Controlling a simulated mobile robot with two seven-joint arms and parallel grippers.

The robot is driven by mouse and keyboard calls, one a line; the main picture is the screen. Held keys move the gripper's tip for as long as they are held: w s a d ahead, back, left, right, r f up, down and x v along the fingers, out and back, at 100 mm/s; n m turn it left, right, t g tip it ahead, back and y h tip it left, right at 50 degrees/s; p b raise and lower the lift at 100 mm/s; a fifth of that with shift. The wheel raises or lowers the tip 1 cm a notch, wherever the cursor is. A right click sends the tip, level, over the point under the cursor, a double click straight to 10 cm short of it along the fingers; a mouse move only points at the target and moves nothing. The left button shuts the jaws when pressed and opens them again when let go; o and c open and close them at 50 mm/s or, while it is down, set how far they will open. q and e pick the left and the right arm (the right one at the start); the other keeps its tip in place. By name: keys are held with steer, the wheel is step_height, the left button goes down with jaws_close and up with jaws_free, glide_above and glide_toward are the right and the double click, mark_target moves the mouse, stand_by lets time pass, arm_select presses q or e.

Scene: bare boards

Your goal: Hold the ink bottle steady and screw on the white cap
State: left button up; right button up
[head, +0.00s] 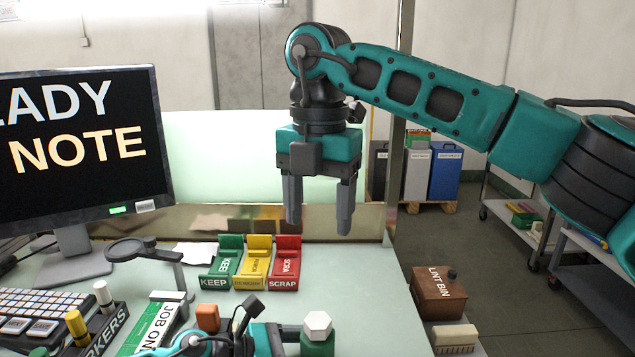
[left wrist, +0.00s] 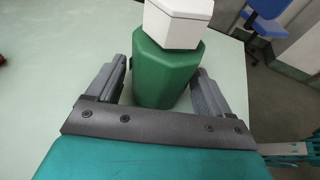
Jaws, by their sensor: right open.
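The green ink bottle (head: 317,346) stands at the front edge of the head view, and its lower part is cut off. The white faceted cap (head: 318,325) sits on top of it; I cannot tell how tightly. In the left wrist view the bottle (left wrist: 166,78) stands between the fingers of my left gripper (left wrist: 161,72). A narrow gap shows beside the left finger, while the right finger is close to or against the bottle. My right gripper (head: 318,222) is open and empty, pointing down, raised beyond the bottle in the head view.
Green, yellow and red trays (head: 257,262) lie behind the bottle. A round-topped stand (head: 133,250), a marker holder (head: 105,325) and a monitor (head: 85,150) are at left. A brown lint bin (head: 438,294) is at right. Pale board (head: 350,290) is clear around the bottle's right.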

arm_select(q)
steer(key=shift+o, duration=0.9)
steer(key=v, duration=1.2)
steer(key=shift+s, duration=0.1)
